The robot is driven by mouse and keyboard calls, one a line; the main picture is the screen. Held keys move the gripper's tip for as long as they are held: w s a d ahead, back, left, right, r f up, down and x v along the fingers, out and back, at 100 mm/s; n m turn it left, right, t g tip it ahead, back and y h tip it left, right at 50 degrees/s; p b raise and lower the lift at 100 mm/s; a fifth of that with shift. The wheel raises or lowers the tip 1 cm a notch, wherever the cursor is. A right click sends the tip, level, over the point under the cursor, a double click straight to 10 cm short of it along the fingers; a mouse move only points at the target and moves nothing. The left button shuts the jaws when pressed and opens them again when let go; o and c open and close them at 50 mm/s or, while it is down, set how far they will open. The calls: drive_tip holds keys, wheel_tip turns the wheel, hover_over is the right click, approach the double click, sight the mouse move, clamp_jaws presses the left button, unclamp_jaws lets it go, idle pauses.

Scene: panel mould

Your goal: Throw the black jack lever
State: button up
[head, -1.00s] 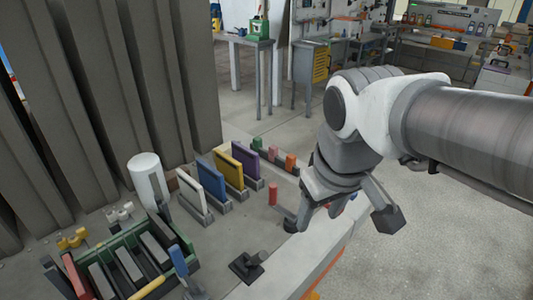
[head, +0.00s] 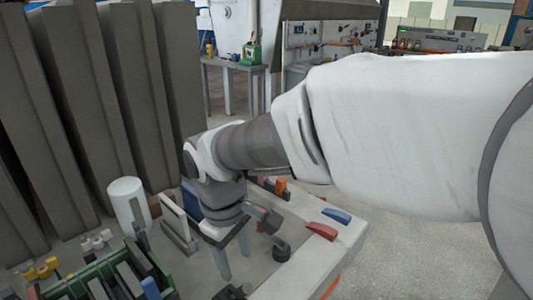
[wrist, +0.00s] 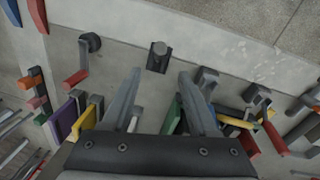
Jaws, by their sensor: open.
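The black jack lever (head: 230,293) is a short dark stub on a dark base, low in the head view near the bench's front edge and partly cut off by the frame. In the wrist view the lever (wrist: 159,56) shows on the grey bench top, just beyond the gap between my fingertips. My gripper (head: 234,262) is open and empty, pointing down over the bench beside the lever. The wrist view shows both fingers (wrist: 158,84) spread apart. They do not appear to touch the lever, though its exact distance is hard to judge.
A crank with a red handle (wrist: 76,78) stands to one side. A green crate (head: 160,265) of bars, a white cylinder (head: 128,203) and upright panels (head: 180,220) crowd the left. Red (head: 322,231) and blue (head: 336,215) wedges lie at the right edge.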

sight(243, 290)
drive_tip(key=f, duration=0.4)
drive_tip(key=f+b, duration=0.1)
drive_tip(key=f, duration=0.3)
drive_tip(key=w+f+b, duration=0.1)
drive_tip(key=f, duration=0.3)
drive_tip(key=shift+d, duration=0.35)
clamp_jaws()
idle(0.7)
